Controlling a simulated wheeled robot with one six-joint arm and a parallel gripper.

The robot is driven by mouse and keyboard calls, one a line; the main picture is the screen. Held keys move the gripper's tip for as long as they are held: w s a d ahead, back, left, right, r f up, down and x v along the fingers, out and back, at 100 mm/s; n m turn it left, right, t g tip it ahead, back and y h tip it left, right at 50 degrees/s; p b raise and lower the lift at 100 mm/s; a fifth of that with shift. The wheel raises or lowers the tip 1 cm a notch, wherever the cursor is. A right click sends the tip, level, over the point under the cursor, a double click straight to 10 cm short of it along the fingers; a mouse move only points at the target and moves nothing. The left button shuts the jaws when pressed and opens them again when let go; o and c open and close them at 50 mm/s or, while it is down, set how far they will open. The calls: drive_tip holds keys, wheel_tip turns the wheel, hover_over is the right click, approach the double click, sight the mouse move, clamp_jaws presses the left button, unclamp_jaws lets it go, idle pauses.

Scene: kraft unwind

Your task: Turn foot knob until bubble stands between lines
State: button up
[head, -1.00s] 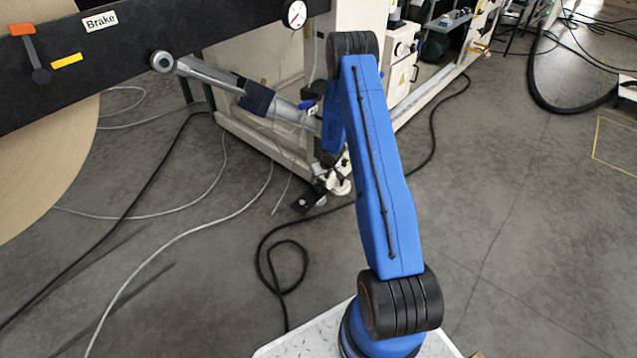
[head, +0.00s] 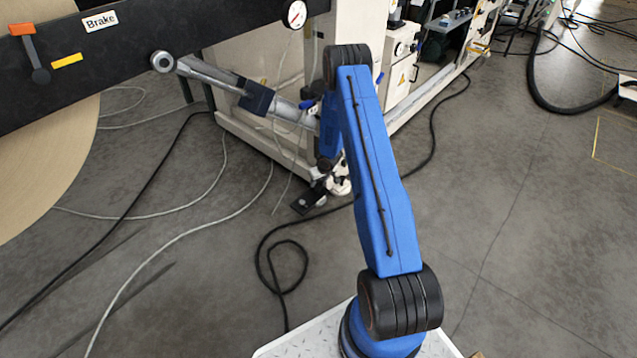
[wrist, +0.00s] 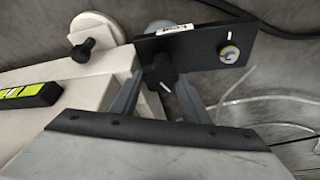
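The black lobed foot knob (wrist: 160,75) is in the middle of the wrist view, beside a black plate (wrist: 205,44). My gripper (wrist: 160,84) has one grey finger on each side of the knob. The fingers look apart, with a narrow gap around it; whether either touches it I cannot tell. The spirit level (wrist: 30,95), black with a yellow-green vial, lies on the pale frame at the left edge of the wrist view. It is partly cut off, and I cannot make out its bubble against the lines. In the head view my arm hides much of the foot area.
A second black knob (wrist: 82,49) on a round pale pad is at upper left. The plate carries a small label and a bolt (wrist: 229,53) with a white mark. A black beam labelled Brake (head: 130,50) and a brown roll (head: 40,170) are left. Cables (head: 285,270) cross the floor.

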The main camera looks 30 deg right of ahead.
drive_tip(key=shift+n, duration=0.6)
drive_tip(key=shift+d+n+y, duration=0.15)
drive_tip(key=shift+n+y, duration=0.75)
drive_tip(key=shift+n, duration=0.9)
drive_tip(key=o, duration=0.8)
drive_tip(key=shift+c, duration=0.2)
drive_tip(key=v, duration=1.7)
drive_tip(key=shift+w+d+r, duration=0.15)
drive_tip(key=shift+w+r, duration=0.15)
